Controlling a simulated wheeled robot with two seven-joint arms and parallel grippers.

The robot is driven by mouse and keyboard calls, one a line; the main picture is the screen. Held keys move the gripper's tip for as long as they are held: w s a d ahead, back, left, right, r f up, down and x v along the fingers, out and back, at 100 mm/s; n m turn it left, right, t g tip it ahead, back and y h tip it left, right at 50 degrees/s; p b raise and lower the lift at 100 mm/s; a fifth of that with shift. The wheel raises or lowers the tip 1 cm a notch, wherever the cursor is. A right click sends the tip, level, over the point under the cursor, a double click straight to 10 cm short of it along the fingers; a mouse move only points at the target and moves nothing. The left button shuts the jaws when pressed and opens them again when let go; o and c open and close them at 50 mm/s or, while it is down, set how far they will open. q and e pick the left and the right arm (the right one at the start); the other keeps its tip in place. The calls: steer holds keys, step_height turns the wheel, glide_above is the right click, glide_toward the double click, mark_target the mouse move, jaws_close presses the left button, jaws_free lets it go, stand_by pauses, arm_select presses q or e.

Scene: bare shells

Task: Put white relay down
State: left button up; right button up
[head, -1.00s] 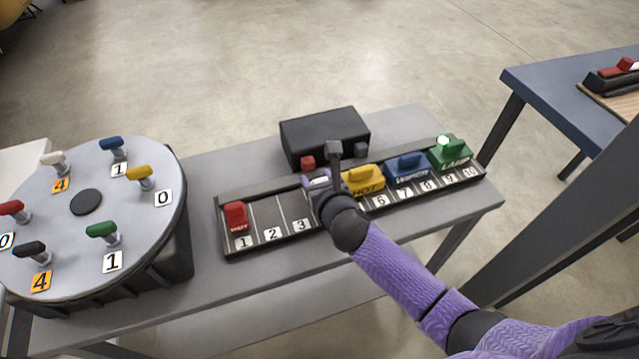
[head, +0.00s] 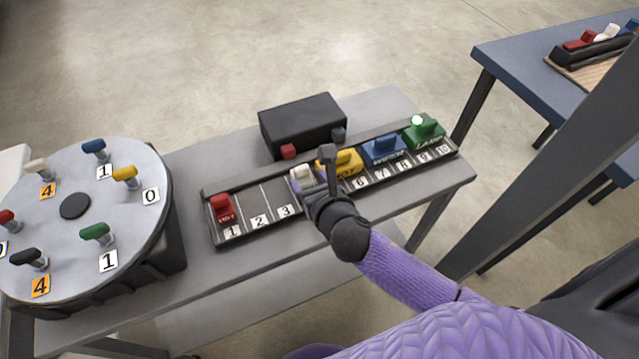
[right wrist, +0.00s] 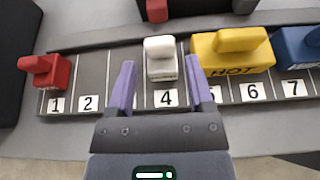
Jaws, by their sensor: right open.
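The white relay (head: 302,175) stands upright in the black numbered rail (head: 228,237), behind label 4. In the right wrist view the white relay (right wrist: 161,60) sits between a red relay (right wrist: 45,70) on the left and a yellow relay marked HOT (right wrist: 232,50) on the right. My right gripper (head: 312,187) is at the rail's front side by the white relay. In the right wrist view its purple fingers (right wrist: 160,72) are open, one on each side of the relay, with gaps visible on both sides. My left gripper is not in view.
Blue (head: 383,150) and green (head: 424,131) relays fill the rail's right part; slots 2 and 3 are empty. A black box (head: 302,122) stands behind. A round dial plate (head: 75,245) with coloured knobs is at left. A blue table (head: 560,85) is at right.

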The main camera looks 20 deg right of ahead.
steer(key=p+v, duration=0.1)
steer(key=v, duration=0.4)
steer(key=shift+s, duration=0.2)
